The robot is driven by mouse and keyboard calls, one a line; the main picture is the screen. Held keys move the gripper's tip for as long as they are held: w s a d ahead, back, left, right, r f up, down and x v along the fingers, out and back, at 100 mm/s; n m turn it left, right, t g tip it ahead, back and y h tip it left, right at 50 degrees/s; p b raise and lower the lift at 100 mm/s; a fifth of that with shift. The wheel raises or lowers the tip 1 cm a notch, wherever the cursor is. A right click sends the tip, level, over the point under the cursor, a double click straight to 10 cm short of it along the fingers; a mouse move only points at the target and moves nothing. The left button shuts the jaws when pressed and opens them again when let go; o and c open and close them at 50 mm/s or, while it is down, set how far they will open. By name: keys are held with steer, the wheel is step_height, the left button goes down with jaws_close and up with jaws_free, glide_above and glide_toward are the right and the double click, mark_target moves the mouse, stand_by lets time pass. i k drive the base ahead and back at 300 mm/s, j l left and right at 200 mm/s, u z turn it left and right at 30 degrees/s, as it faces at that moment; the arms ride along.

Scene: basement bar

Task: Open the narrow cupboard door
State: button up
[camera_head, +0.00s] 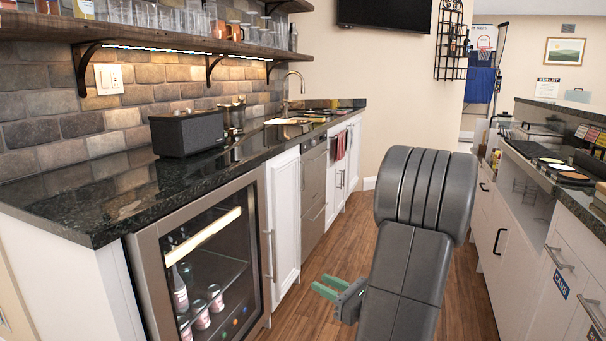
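The narrow cupboard door (287,215) is a tall white panel under the counter, between the glass-door fridge and a steel-fronted unit. It looks closed. A vertical bar handle (270,256) stands at its left edge; I cannot tell whether it belongs to this door or to the fridge. My gripper (324,286), with green fingers, is right of the door, low over the wood floor in the picture. Its fingers point left, show a gap between them and hold nothing. It looks apart from the door. My arm hides part of the floor.
The glass-door fridge (255,220) with bottles and cans stands at the left. The steel-fronted unit (313,190) is beyond the narrow door. A dark counter (120,195) runs above, bearing a black speaker (187,133). White cabinets (510,240) line the right side. Wood floor (300,310) lies between.

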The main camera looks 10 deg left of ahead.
mark_target(282, 172)
steer(key=i, duration=0.65)
steer(key=i+u, duration=0.1)
steer(key=i, duration=0.55)
steer(key=i+l, duration=0.15)
steer(key=i, duration=0.5)
steer(key=i+l+u, duration=0.15)
steer(key=i, duration=0.55)
